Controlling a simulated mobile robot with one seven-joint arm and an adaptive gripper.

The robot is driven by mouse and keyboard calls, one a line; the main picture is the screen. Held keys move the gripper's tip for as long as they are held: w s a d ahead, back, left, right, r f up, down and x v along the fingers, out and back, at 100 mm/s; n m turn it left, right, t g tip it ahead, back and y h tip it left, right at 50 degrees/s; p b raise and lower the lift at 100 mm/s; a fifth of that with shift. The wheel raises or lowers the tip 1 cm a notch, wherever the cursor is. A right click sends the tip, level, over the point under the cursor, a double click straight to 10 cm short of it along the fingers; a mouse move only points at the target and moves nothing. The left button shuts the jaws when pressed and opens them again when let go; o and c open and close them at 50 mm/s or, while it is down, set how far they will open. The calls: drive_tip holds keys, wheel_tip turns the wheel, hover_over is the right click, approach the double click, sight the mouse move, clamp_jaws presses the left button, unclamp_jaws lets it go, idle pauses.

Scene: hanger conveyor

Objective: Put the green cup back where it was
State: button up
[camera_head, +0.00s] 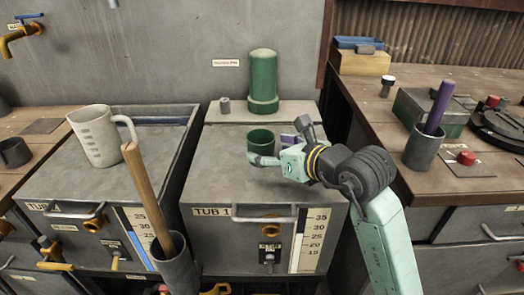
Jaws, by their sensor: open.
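The green cup (261,141) stands upright on the grey top of the tub marked TUB 1 (222,165). My gripper (279,146) is at the cup's right and near side, with its fingers spread. One pale finger crosses in front of the cup's lower edge and hides part of it. I cannot tell whether the finger touches the cup.
A tall green cylinder (263,82) and a small grey piece (225,105) stand behind the cup. A grey measuring jug (97,138) stands on the left tub. A wooden handle (148,195) rises in front. The right bench (480,185) is crowded. TUB 1's left top is clear.

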drive_tip(key=b+v, duration=0.1)
drive_tip(key=v, duration=0.5)
drive_tip(key=shift+s+d+f, duration=0.1)
drive_tip(key=shift+s+d+r, duration=0.2)
drive_tip(key=shift+s+r, duration=0.05)
drive_tip(key=shift+s, duration=0.1)
